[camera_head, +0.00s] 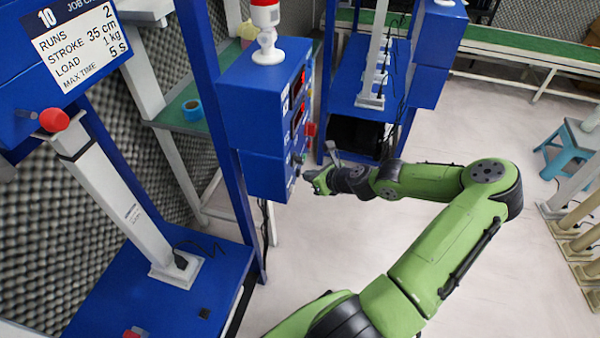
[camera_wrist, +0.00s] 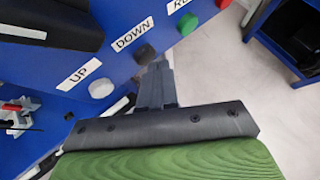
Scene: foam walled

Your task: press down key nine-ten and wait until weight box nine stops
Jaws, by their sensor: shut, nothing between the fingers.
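The blue control box (camera_head: 262,120) stands at the centre left in the head view. In the wrist view its panel carries the labels UP (camera_wrist: 80,73), DOWN (camera_wrist: 133,35) and RUN, cut by the top edge. A pale key (camera_wrist: 101,88) sits by UP, a dark grey key (camera_wrist: 145,54) by DOWN and a green key (camera_wrist: 187,23) by RUN. My gripper (camera_wrist: 161,62) is shut and empty, its tips right beside the dark grey key. I cannot tell whether they touch. The head view shows my gripper (camera_head: 308,178) at the box's lower front. No weight box labelled nine is readable.
A card headed 10 (camera_head: 82,42) hangs at the upper left above a white column (camera_head: 128,210) with a red knob. A similar column (camera_head: 376,60) stands behind the box. A blue stool (camera_head: 567,145) is at the right. The floor between is clear.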

